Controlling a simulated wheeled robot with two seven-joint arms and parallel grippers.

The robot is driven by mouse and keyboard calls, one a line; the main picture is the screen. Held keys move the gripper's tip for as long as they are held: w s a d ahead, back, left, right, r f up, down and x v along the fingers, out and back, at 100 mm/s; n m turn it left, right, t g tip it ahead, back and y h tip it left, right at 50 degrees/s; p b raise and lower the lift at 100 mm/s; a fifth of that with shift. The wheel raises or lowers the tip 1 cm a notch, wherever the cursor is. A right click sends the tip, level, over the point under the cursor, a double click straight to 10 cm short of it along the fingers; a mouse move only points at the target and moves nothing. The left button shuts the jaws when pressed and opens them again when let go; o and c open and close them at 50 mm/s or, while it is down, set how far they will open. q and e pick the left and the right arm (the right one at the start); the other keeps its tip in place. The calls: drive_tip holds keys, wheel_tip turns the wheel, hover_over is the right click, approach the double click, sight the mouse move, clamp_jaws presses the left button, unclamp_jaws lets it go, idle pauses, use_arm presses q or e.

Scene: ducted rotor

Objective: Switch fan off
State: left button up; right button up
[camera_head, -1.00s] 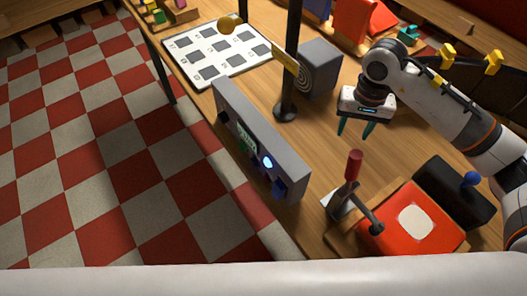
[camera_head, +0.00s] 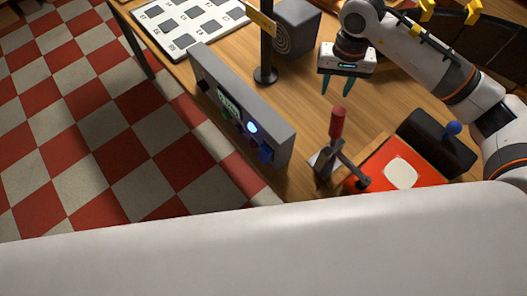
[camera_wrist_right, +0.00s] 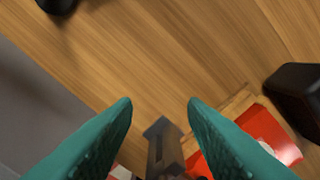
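My right gripper (camera_head: 337,88) is open and empty above the wooden table, its two teal fingers pointing down. No thing is plainly a fan. A grey box with concentric rings on its face (camera_head: 297,28), which may be the fan, stands behind and left of the gripper. A long grey control panel (camera_head: 240,105) with a lit blue-white button (camera_head: 252,127) and other controls stands along the table edge, left of the gripper. My left gripper is not in view.
A red-handled lever (camera_head: 337,124) stands just below the gripper in the head view. Near it are a red box with a pale pad (camera_head: 418,160) and a black box with a blue knob (camera_head: 453,128). A black post (camera_head: 266,50) rises behind the panel.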

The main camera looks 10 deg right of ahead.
clamp_jaws()
idle(1.5)
